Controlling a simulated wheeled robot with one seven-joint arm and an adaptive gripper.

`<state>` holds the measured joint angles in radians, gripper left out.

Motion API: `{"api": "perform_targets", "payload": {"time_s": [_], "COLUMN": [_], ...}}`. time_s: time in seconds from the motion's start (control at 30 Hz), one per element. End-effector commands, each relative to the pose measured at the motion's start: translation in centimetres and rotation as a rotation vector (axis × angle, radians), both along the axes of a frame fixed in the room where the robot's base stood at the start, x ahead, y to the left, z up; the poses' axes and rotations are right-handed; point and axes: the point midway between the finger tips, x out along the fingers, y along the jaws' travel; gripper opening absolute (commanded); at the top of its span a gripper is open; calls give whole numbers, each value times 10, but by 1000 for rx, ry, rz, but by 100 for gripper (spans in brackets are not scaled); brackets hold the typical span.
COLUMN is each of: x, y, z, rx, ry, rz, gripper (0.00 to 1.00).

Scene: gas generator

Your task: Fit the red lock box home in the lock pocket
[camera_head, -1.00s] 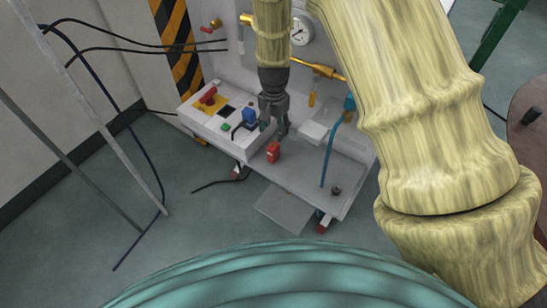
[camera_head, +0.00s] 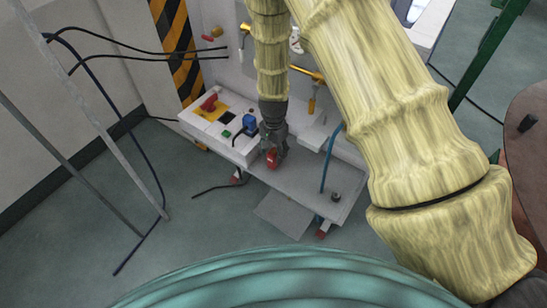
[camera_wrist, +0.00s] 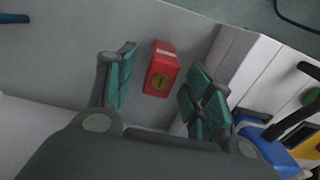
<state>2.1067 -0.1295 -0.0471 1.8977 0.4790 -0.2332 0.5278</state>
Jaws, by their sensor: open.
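The red lock box (camera_head: 272,160) stands on the grey shelf of the generator, just in front of the white control panel (camera_head: 212,128). My gripper (camera_head: 275,150) is open and reaches down over the box. In the wrist view the green-padded fingers of the gripper (camera_wrist: 161,88) stand on either side of the box, with gaps visible. A dark square (camera_head: 228,118) shows on the panel's top; I cannot tell if it is the lock pocket.
A red switch (camera_head: 208,102) on a yellow plate and a blue plug (camera_head: 250,123) stand on the panel, left of my gripper. A blue hose (camera_head: 329,160) rises from the shelf at right. A small dark knob (camera_head: 336,196) sits near the shelf's front right.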

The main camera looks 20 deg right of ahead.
Motion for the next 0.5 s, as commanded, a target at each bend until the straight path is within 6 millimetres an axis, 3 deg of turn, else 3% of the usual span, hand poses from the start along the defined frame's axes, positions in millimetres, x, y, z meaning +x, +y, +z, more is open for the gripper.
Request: {"api": "perform_targets", "payload": {"time_s": [0.2, 0.5], "x": [-1, 0], "y": [1, 1], "z": [-20, -26], "rx": [1, 1], "ry": [1, -1], "rz": [0, 0], "gripper": [52, 52]}}
